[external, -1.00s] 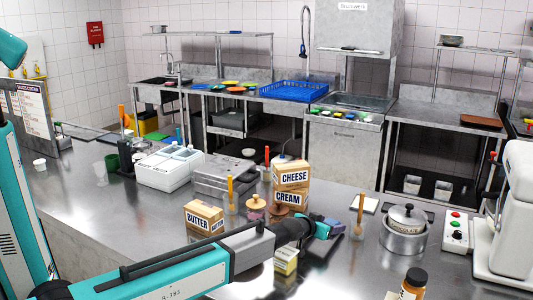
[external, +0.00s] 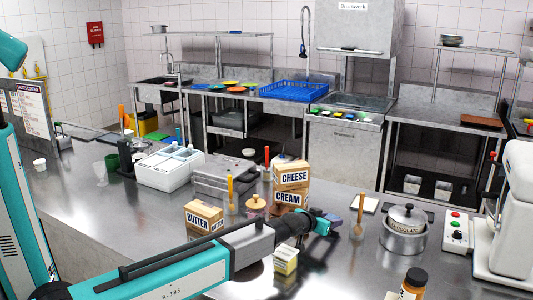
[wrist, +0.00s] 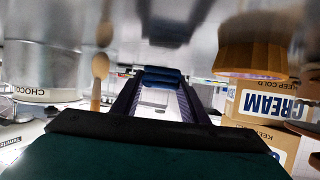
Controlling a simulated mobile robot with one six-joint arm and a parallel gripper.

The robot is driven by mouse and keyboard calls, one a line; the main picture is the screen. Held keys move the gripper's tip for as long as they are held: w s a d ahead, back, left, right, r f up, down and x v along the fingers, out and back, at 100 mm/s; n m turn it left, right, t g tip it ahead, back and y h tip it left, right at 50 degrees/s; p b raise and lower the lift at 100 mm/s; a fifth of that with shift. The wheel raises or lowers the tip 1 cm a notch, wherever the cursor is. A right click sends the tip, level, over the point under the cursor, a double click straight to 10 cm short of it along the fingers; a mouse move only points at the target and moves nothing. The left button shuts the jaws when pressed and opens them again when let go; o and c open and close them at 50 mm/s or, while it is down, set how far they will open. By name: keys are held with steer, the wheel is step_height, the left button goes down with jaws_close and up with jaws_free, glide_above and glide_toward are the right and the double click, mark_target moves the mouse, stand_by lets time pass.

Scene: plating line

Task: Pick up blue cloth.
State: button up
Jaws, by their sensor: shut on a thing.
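In the wrist view a blue cloth (wrist: 163,76), looking folded or rolled, lies between the tips of my gripper's two dark fingers. My gripper (wrist: 162,82) is shut on it. In the external view my gripper (external: 330,221) is over the steel counter, just right of the cream box, and looks a little above the surface. The cloth is too small there to tell clearly from the fingers.
The cream box (external: 288,198) with the cheese box (external: 291,175) on it stands close left of my gripper. A wooden spoon (external: 360,212) stands close right, then a lidded pot (external: 403,237). The butter box (external: 203,217) is further left.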

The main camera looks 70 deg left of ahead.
steer(key=shift+r+b, duration=0.85)
steer(key=shift+r, duration=3.25)
